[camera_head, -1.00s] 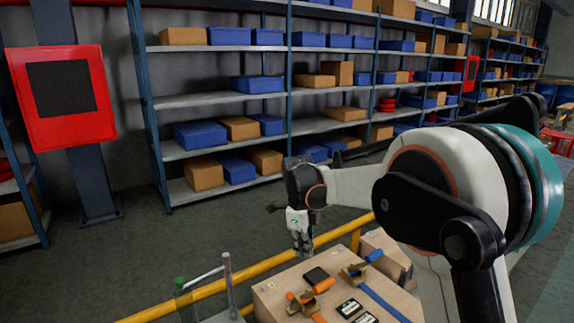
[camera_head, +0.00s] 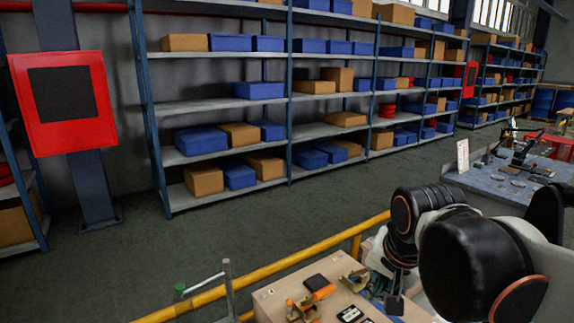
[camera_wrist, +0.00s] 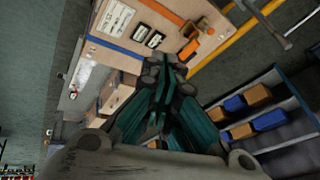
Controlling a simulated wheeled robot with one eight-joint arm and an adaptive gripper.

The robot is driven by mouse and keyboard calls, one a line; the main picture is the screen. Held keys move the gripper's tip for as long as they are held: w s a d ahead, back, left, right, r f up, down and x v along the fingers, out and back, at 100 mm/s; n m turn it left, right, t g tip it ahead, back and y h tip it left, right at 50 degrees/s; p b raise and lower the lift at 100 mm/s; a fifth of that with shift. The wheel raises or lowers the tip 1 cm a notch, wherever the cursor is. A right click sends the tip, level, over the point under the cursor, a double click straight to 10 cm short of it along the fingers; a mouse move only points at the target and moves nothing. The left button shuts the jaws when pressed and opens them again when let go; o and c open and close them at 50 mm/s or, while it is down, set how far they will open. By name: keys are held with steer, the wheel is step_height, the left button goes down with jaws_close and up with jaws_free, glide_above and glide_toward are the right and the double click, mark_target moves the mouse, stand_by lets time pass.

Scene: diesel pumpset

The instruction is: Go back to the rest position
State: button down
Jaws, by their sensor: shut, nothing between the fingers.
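My gripper (camera_wrist: 165,85) points over the wooden box (camera_wrist: 195,15) in the wrist view, with its fingers together and nothing between them. In the head view my arm is folded at the lower right, and the gripper (camera_head: 395,300) hangs low at the right part of the wooden box (camera_head: 270,297), partly hidden by the arm. On the box top are a dark block with an orange part (camera_head: 318,284), brass-coloured pieces with orange (camera_head: 303,308) and black-and-white labels (camera_head: 350,314).
A yellow rail (camera_head: 290,263) runs behind the box. A metal post (camera_head: 230,290) stands left of it. A workbench (camera_head: 490,180) with tools is at the right. Shelves (camera_head: 300,130) with blue and brown boxes line the wall. The floor between rail and shelves is clear.

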steer(key=s+d+f+n+t, duration=0.2)
steer(key=s+f+n, duration=0.2)
steer(key=s, duration=0.5)
steer(key=n, duration=0.2)
steer(key=shift+s+d+n, duration=0.3)
steer(key=shift+d+n, duration=0.05)
steer(key=shift+n, duration=0.05)
